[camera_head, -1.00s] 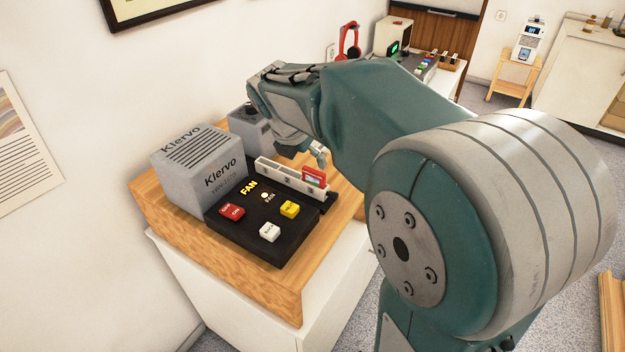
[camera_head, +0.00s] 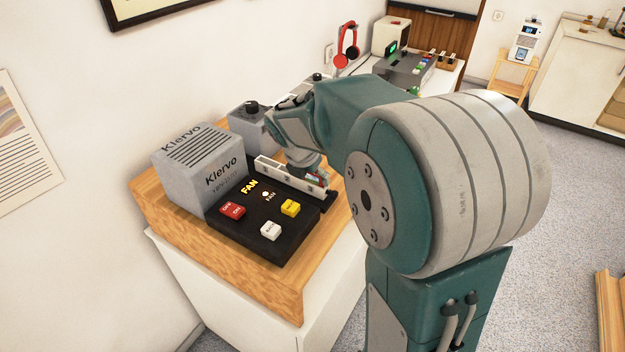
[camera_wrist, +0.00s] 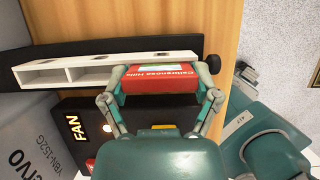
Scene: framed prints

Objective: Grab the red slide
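The red slide (camera_wrist: 160,84) carries a pale label strip with lettering and sits at the right end of a white slotted rail (camera_wrist: 62,70) in the wrist view. My gripper (camera_wrist: 166,88) is spread around it, one finger on each side. The left finger is very close to the slide's left end; the right finger shows beside its right end. I cannot tell whether either finger touches it. In the head view, a small part of the slide (camera_head: 321,181) shows beneath my gripper, which hides most of it.
The rail (camera_head: 285,178) stands behind a black FAN panel (camera_head: 250,232) with red, white and yellow buttons, on a wooden stand. A grey Klervo box (camera_head: 198,168) is at left. A grey knobbed box (camera_head: 247,118) stands behind. Bare wood (camera_wrist: 218,30) lies right of the rail.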

